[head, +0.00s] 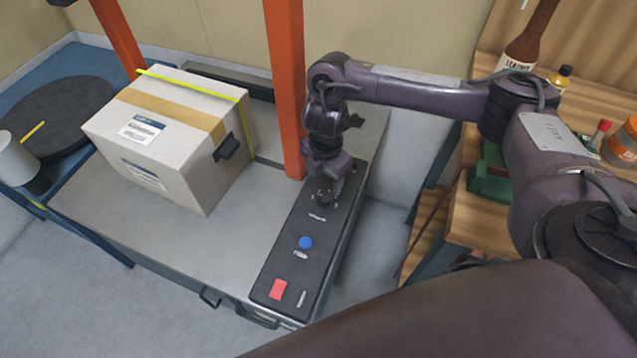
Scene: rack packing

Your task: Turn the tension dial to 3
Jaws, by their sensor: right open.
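The black control panel (277,265) lies along the right edge of the grey machine table. A round black dial (322,197) sits at its far end, partly covered by my gripper. Its numbers are too small to read, so its setting cannot be told. A blue button (306,242) and a red switch (278,289) sit nearer on the panel. My right gripper (323,187) points down at the dial and is open, with its fingers at or just above it. Whether they touch it cannot be told. My left gripper is not in view.
A strapped cardboard box (170,135) stands on the grey table (200,240), left of the panel. An orange post (286,90) rises close beside my right gripper. A wooden shelf (480,215) with bottles is at the right. A black disc (55,115) is far left.

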